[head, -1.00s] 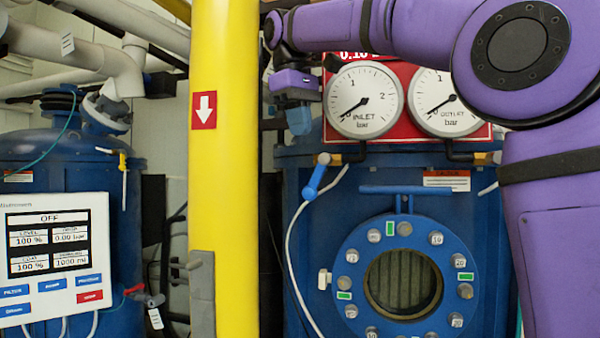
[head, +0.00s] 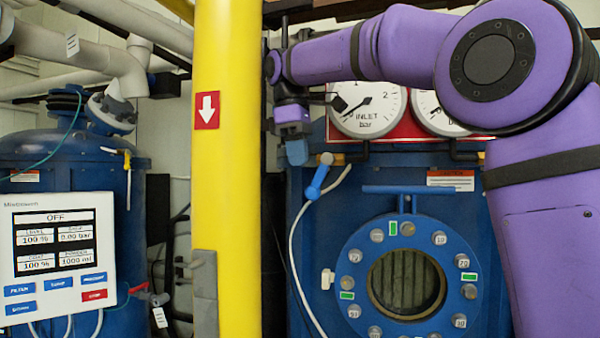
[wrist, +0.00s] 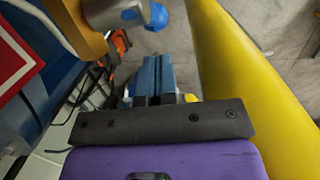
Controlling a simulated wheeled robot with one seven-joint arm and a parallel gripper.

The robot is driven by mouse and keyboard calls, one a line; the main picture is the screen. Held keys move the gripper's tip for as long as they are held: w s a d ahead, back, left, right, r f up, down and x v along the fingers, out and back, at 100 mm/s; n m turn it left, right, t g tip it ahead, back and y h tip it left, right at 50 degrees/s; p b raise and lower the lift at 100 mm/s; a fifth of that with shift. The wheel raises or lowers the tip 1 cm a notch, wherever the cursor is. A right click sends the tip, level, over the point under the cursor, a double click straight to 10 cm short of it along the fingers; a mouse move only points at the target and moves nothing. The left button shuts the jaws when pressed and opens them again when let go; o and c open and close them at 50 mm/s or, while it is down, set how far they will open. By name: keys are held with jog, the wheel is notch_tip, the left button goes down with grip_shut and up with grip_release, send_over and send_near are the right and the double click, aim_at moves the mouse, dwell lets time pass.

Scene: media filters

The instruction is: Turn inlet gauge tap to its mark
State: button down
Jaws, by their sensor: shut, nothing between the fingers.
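The inlet gauge tap has a long blue handle (head: 317,182) below the inlet gauge (head: 367,108) in the head view. The handle hangs down, tilted slightly left at its lower end, with a pale round cap on top. No mark for it can be made out. My gripper (head: 297,155) points down just left of the tap's top, with a small gap in the picture. In the wrist view its blue fingers (wrist: 152,76) are together and empty. The tap's brass body (wrist: 70,30) and a blue part of its handle (wrist: 157,19) show beyond the fingertips.
A thick yellow pipe (head: 226,230) stands close to the left of my gripper, and also shows in the wrist view (wrist: 235,70). A white hose (head: 293,240) hangs by the tap. The blue vessel's round window (head: 405,282) is lower right.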

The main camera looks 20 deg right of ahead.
aim_at(320, 177)
jog(key=shift+d+f, duration=0.2)
jog(key=shift+f, duration=1.6)
jog(key=shift+s+d+f+g+h, duration=0.15)
jog(key=shift+f+g+h, duration=0.2)
jog(key=shift+h, duration=0.2)
jog(key=shift+s+d+f+g+h, duration=0.1)
jog(key=shift+d+f+g+h, duration=0.1)
jog(key=shift+g+h, duration=0.25)
